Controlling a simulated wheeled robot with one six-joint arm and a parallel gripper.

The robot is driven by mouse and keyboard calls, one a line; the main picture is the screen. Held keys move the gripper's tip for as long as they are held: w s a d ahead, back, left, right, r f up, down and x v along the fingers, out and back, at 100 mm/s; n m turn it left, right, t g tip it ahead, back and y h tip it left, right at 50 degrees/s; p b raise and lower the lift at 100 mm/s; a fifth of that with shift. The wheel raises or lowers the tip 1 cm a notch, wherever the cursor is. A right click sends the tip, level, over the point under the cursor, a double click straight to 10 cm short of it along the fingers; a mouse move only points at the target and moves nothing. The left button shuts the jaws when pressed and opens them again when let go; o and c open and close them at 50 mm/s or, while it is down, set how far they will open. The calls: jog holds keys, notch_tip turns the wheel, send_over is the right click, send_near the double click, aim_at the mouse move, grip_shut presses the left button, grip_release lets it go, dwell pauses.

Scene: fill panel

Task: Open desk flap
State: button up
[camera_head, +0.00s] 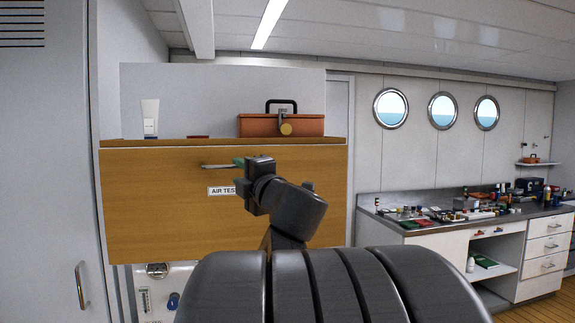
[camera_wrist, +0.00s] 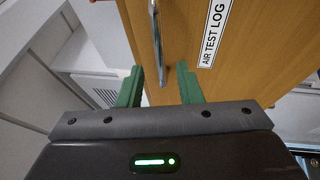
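The desk flap (camera_head: 150,205) is a wooden panel standing upright, closed, below a wooden shelf top. A thin metal bar handle (camera_head: 215,167) runs along its upper part, and it also shows in the wrist view (camera_wrist: 156,40). A white label reading AIR TEST LOG (camera_wrist: 215,32) sits beside the handle; in the head view my wrist hides part of it. My gripper (camera_head: 240,162) is at the right end of the handle. In the wrist view its green fingers (camera_wrist: 160,87) are apart, with the handle's end between them and gaps on both sides.
On the shelf top (camera_head: 225,142) above the flap stand a white tube (camera_head: 150,117), a small red item (camera_head: 198,137) and an orange-brown toolbox (camera_head: 255,125). White equipment (camera_head: 150,297) lies below the flap. A cluttered counter (camera_head: 400,227) with drawers is at right.

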aim_at(232, 168)
jog(key=x, duration=0.5)
jog(key=shift+w+a+p, duration=0.2)
jog(key=shift+w+p, duration=0.1)
jog(key=shift+w, duration=0.05)
grip_shut()
